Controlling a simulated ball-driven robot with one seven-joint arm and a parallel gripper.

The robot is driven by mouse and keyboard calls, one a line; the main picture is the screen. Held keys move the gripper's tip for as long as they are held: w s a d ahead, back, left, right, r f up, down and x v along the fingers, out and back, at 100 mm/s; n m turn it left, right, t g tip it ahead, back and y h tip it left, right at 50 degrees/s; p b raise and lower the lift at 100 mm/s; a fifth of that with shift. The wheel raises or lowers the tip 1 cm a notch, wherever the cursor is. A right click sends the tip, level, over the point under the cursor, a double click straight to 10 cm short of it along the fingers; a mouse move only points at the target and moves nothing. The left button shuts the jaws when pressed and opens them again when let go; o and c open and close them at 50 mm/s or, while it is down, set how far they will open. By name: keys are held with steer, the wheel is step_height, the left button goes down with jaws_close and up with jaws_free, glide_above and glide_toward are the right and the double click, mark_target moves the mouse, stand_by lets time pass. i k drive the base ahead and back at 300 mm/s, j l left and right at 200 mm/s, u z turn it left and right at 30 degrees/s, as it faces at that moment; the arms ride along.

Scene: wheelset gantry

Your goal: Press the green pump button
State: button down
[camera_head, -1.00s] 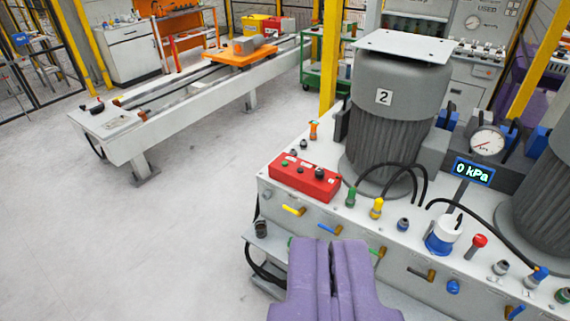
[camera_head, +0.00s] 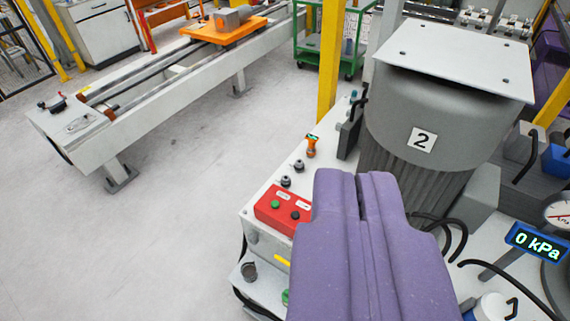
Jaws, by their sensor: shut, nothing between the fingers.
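The red control box (camera_head: 283,206) sits on the front left corner of the white pump bench. A green button (camera_head: 275,204) and a black button (camera_head: 295,215) show on its top, with small white labels behind them. My purple gripper (camera_head: 358,180) is shut and empty. It is just right of the box in the picture and hides the box's right part. The green button is in clear view, left of the fingertips. I cannot tell how high the fingers are above the box.
A grey motor marked 2 (camera_head: 422,120) stands behind my gripper. An orange-topped fitting (camera_head: 311,146) and black fittings (camera_head: 287,180) stand behind the box. A display reading 0 kPa (camera_head: 537,243) and black hoses (camera_head: 445,225) are at right. Open floor (camera_head: 170,235) lies left of the bench.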

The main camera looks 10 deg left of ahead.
mark_target(276, 204)
steer(key=i+j, duration=0.15)
steer(key=i, duration=0.4)
steer(key=i+j+z, duration=0.1)
steer(key=i, duration=0.5)
